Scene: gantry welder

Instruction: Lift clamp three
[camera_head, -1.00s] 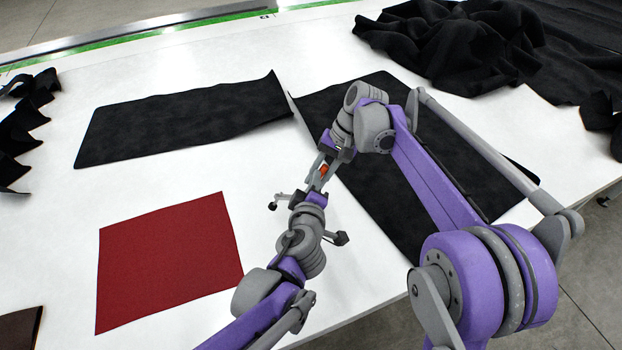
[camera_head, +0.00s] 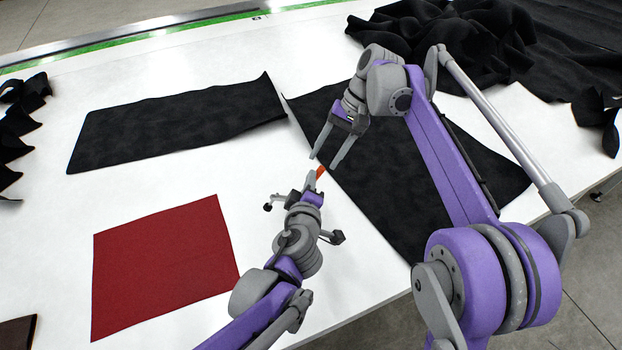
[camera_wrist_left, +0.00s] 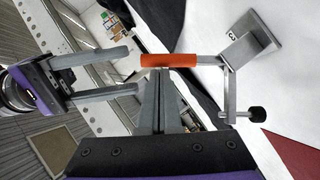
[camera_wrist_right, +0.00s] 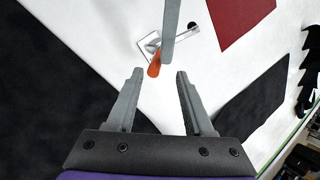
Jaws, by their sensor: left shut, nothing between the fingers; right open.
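The clamp has an orange handle and a grey metal frame. Its handle (camera_head: 320,172) shows small between my grippers in the head view, with most of the frame hidden. In the left wrist view the orange handle (camera_wrist_left: 168,61) lies across the tips of my left gripper (camera_wrist_left: 160,75), which is shut with nothing between its fingers. The metal frame (camera_wrist_left: 252,42) and a black-knobbed screw extend right. My right gripper (camera_head: 323,163) is open. In the right wrist view the handle (camera_wrist_right: 154,67) lies beyond the gap between its fingertips (camera_wrist_right: 158,74), apart from both fingers.
A white table (camera_head: 60,220) carries a red sheet (camera_head: 165,265), a black sheet (camera_head: 180,125), another black sheet (camera_head: 480,160) beneath my right arm, and heaped black cloth (camera_head: 450,40) at the back right. Bare table lies around the red sheet.

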